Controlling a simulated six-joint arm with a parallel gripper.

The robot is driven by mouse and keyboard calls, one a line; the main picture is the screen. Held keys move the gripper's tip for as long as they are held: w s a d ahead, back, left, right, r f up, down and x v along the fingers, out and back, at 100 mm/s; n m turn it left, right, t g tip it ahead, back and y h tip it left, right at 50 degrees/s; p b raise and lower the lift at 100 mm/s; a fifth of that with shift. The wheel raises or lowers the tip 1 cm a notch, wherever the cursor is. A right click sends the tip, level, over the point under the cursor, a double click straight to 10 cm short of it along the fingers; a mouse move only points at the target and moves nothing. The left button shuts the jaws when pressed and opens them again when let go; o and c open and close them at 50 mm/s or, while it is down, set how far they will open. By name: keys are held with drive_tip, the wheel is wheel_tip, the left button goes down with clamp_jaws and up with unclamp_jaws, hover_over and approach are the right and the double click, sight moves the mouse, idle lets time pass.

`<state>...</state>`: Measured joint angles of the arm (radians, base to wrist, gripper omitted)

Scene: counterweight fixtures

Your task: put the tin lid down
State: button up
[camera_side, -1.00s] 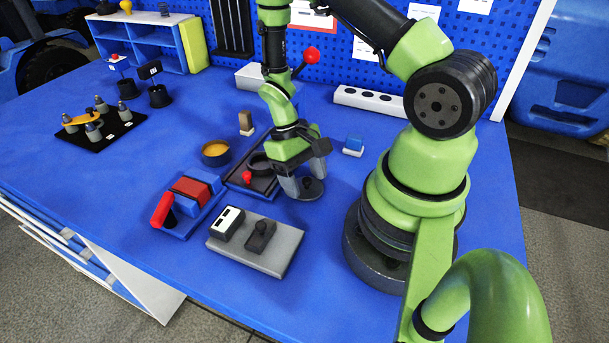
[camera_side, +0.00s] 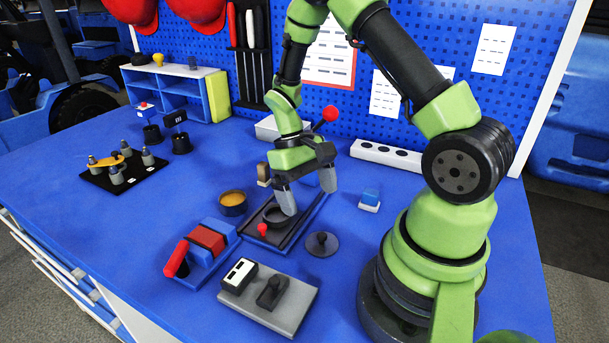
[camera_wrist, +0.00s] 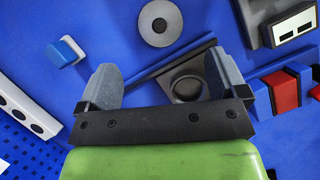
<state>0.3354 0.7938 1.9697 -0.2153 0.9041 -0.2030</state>
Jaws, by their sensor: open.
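The tin lid (camera_side: 322,244) is a dark grey disc with a small knob on top. It lies flat on the blue table, right of the black tray, and also shows at the top of the wrist view (camera_wrist: 160,22). My gripper (camera_side: 308,192) is open and empty, raised and behind the lid, apart from it. In the wrist view its two grey fingers (camera_wrist: 163,78) are spread wide, with nothing between them held. A round open tin (camera_side: 233,203) with orange contents stands left of the black tray, uncovered.
The black tray (camera_side: 283,239) with a dark ring and a red knob is under my gripper. A grey fixture plate (camera_side: 292,317) lies in front, a red and blue block fixture (camera_side: 206,241) to the left. A blue and white block (camera_side: 370,198) sits right. Bare table surrounds the lid's right side.

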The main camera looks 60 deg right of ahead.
drive_tip(key=a+r+t+h, duration=0.1)
drive_tip(key=a+r+t, duration=0.2)
drive_tip(key=r, duration=0.5)
drive_tip(key=a+r+t, duration=0.2)
drive_tip(key=r+t, duration=0.1)
drive_tip(key=r, duration=0.6)
drive_tip(key=s+a+r+t+y, duration=0.1)
drive_tip(key=s+a+r+t, duration=0.4)
drive_tip(key=s+r, duration=0.1)
drive_tip(key=shift+s, duration=0.9)
